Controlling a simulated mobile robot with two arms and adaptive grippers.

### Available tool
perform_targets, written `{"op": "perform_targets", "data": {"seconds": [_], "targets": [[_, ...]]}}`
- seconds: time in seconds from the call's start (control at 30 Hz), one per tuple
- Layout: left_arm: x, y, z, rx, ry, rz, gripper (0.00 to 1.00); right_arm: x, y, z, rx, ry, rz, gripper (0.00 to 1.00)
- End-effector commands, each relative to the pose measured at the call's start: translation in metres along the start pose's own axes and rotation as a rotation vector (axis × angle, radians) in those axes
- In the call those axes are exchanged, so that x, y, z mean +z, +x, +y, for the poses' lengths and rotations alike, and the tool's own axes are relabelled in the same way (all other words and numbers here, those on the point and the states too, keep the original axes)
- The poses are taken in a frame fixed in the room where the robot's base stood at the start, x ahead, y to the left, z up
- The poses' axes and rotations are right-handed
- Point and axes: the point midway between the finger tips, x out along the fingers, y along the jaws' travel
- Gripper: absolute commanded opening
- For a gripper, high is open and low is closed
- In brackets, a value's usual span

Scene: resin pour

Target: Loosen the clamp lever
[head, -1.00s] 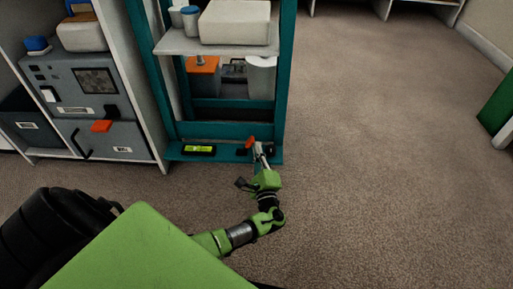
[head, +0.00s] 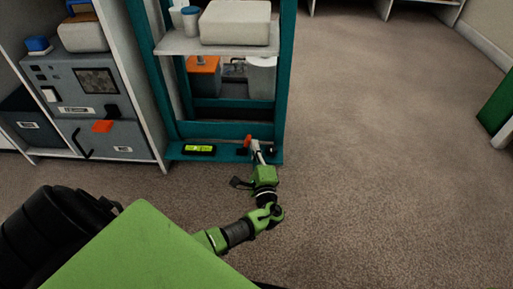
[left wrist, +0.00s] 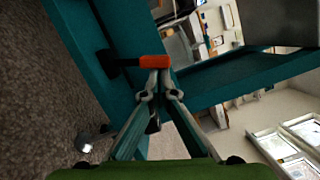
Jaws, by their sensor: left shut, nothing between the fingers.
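The clamp lever has an orange handle (head: 247,142) and sits low on the front of the teal frame (head: 215,130). In the left wrist view the orange handle (left wrist: 150,62) lies crosswise just beyond my fingertips, with a black part (left wrist: 112,63) at its left. My left gripper (head: 255,147) reaches in from the front, right beside the handle. In the left wrist view the left gripper (left wrist: 157,78) has its fingertips together with nothing between them. The tips overlap the handle's edge in that picture; I cannot tell whether they touch it. My right gripper is out of view.
A small lit display (head: 199,149) sits on the frame's base, left of the lever. A shelf (head: 180,43) above carries cups and a white box (head: 236,22). A grey cabinet (head: 78,85) stands at the left. The carpet (head: 390,150) to the right is clear.

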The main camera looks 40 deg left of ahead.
Motion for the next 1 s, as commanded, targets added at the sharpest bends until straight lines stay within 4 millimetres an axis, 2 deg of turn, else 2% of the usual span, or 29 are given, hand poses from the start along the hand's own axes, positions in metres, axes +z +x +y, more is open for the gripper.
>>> {"op": "perform_targets", "data": {"seconds": [0.57,1.0], "targets": [[0.037,0.009,-0.005,0.129,-0.514,-0.001,0.0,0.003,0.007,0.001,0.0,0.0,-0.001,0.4],[0.035,0.011,-0.006,0.125,-0.5,0.0,0.0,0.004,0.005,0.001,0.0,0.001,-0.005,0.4]]}}
